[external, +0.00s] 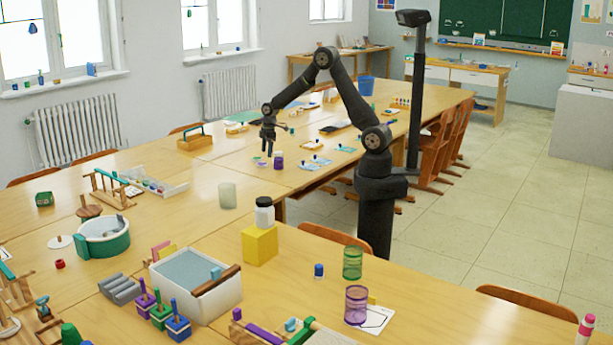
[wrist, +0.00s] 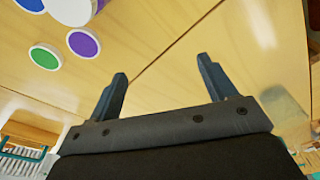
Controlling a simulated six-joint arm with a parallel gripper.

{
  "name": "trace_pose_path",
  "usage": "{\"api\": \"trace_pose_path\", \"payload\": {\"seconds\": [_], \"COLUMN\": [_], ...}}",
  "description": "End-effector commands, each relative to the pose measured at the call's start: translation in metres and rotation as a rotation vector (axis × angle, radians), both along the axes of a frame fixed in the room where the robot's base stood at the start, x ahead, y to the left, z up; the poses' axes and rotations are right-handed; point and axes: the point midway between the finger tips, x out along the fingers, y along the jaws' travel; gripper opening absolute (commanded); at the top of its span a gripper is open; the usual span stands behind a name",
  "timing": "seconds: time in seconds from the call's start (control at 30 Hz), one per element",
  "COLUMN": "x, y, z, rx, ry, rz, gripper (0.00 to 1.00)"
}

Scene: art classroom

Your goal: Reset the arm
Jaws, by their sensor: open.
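My gripper (external: 270,151) hangs from my bent dark arm over the far part of the long wooden table (external: 232,155) in the external view. In the wrist view my gripper (wrist: 168,85) has its two dark fingers spread wide apart, with only bare table top (wrist: 165,50) between them. It is open and empty.
A frosted cup (external: 227,196), a white jar (external: 264,213) on a yellow block (external: 260,245) and a white bin (external: 185,298) stand on the nearer table. A wooden carrier with a teal handle (external: 194,141) is left of my gripper. Small cards (external: 314,159) lie to its right.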

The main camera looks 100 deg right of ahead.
Motion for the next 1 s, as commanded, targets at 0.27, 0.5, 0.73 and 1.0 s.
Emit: {"api": "trace_pose_path", "payload": {"seconds": [0.27, 0.5, 0.73, 1.0], "x": [0.024, 0.040, 0.051, 0.059], "y": [0.052, 0.098, 0.142, 0.192], "z": [0.000, -0.001, 0.000, -0.001], "rx": [0.000, 0.000, 0.000, 0.000], "ry": [0.000, 0.000, -0.001, 0.000], "rz": [0.103, 0.190, 0.273, 0.365], "gripper": [0.77, 0.77, 0.77, 0.77]}}
